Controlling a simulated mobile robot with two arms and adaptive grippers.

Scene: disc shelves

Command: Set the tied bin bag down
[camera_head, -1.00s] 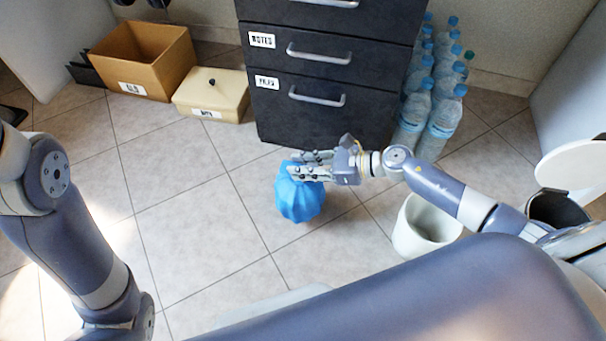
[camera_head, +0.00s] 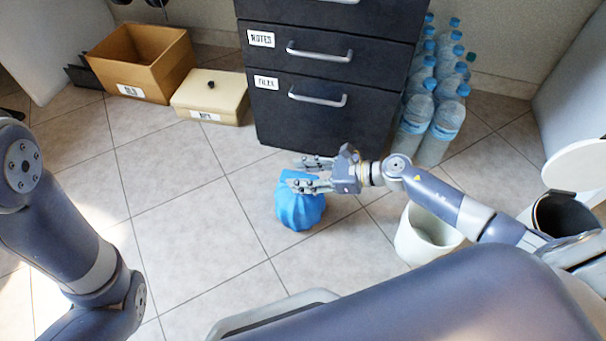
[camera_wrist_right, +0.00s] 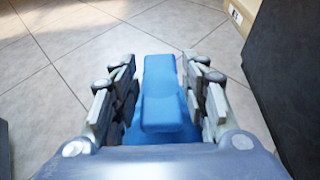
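The tied bin bag (camera_head: 299,210) is blue and gathered at the top. In the head view it appears to rest on the floor tiles in front of the dark drawer cabinet. My right gripper (camera_head: 308,174) is at the top of the bag, its fingers spread. In the right wrist view the blue tied top (camera_wrist_right: 163,95) stands between the two fingers of my right gripper (camera_wrist_right: 158,72), with narrow gaps on both sides. The bag's lower part is mostly hidden there. My left arm shows at the left of the head view, but its gripper does not.
The dark drawer cabinet (camera_head: 325,85) stands behind the bag. Several water bottles (camera_head: 441,125) stand right of it. A white bin (camera_head: 425,236) is right of the bag. An open cardboard box (camera_head: 140,65) and a lidded box (camera_head: 210,96) are at the left. Floor left of the bag is clear.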

